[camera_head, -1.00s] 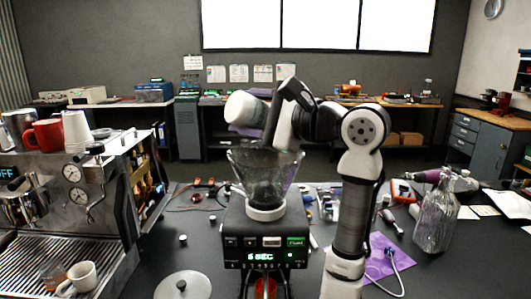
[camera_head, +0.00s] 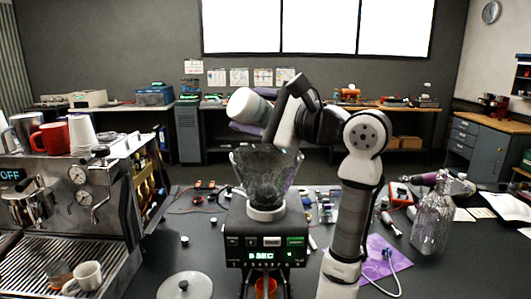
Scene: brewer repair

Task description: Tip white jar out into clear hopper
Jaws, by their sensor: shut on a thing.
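The white jar (camera_head: 249,107) is held in the air above and slightly left of the hopper, lying tilted on its side. The jar and the hopper look apart. I cannot tell what is inside the jar or whether anything is falling from it.
A steel espresso machine (camera_head: 108,213) with cups fills the left side. A round lid (camera_head: 184,286) lies at the front. A clear bottle (camera_head: 432,224) stands at the right beside a purple mat (camera_head: 376,262). Several small tools and cables lie behind the grinder.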

